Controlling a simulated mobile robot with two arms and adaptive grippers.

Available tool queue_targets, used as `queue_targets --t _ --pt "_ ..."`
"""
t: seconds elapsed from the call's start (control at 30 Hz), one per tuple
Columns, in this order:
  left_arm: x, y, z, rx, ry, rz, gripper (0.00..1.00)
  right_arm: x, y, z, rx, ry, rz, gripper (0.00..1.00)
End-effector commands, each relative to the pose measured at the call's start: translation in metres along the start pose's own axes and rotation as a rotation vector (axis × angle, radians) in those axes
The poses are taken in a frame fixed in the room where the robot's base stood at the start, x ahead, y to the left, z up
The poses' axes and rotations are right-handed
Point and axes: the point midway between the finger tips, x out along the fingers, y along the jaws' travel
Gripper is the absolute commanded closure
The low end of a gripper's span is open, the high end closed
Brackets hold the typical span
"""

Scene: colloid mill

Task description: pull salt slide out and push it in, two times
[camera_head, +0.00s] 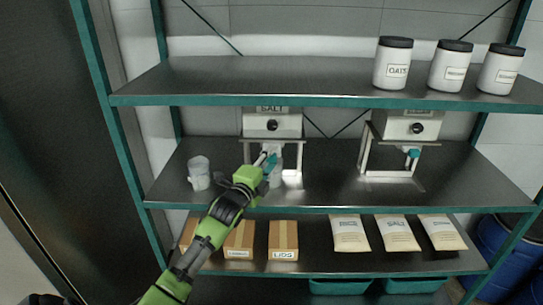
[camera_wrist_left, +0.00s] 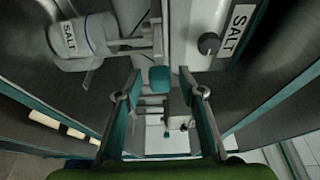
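The salt dispenser (camera_head: 272,124) stands on the middle shelf under a SALT label; its label and dark round knob show at right in the left wrist view (camera_wrist_left: 209,44). The slide's teal handle (camera_wrist_left: 158,78) is in the middle of the left wrist view. My left gripper (camera_wrist_left: 160,82) is open, with one teal finger on each side of the handle and visible gaps between. In the head view, my left gripper (camera_head: 266,162) is in front of the dispenser and partly hides the slide. A white jar labelled SALT (camera_wrist_left: 84,38) shows at upper left in the wrist view. My right gripper is not in view.
A second dispenser (camera_head: 408,126) with a teal handle stands to the right. A clear cup (camera_head: 198,173) is at the left of the middle shelf. White jars (camera_head: 393,63) are above; boxes (camera_head: 283,238) and bags (camera_head: 397,233) are below. The shelf between the dispensers is clear.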

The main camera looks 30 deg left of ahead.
Motion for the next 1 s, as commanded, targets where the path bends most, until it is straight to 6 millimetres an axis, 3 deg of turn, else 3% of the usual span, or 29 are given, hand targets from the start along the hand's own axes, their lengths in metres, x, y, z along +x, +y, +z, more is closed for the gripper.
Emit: queue_targets --t 0.47,0.6,1.0 --pt "0.0106 0.0002 -0.0003 0.000 0.000 0.000 0.64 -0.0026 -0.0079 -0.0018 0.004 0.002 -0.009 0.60" --pt "0.0104 0.0002 -0.0002 0.000 0.000 0.000 1.00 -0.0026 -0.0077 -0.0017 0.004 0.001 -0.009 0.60" --pt "0.0034 0.0002 -0.0032 0.001 0.000 0.001 1.00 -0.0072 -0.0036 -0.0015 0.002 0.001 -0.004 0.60"
